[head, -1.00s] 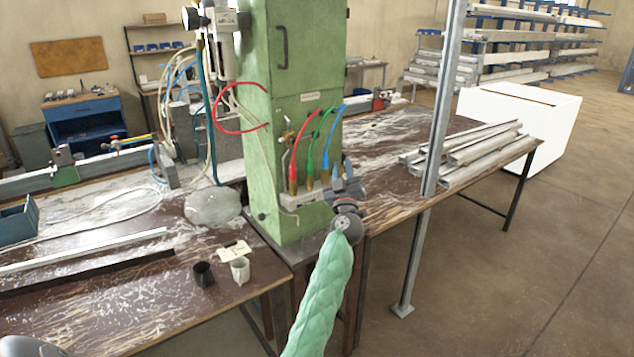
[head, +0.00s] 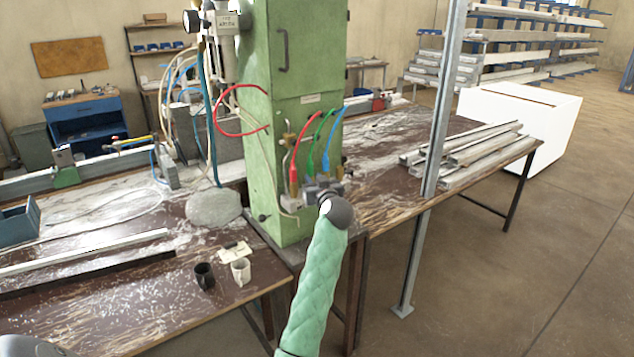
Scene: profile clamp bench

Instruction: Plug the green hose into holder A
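The green hose (head: 313,143) arcs out from the green machine column and hangs between a red hose (head: 294,165) on its left and a blue hose (head: 329,140) on its right. A pale holder block (head: 289,203) is fixed low on the column's front. Holder letters are not readable.
The green column (head: 285,100) stands between two worn workbenches. A dark cup (head: 204,275) and a white cup (head: 240,270) stand on the left bench near a grey stone-like lump (head: 214,207). A metal post (head: 438,130) rises to the right.

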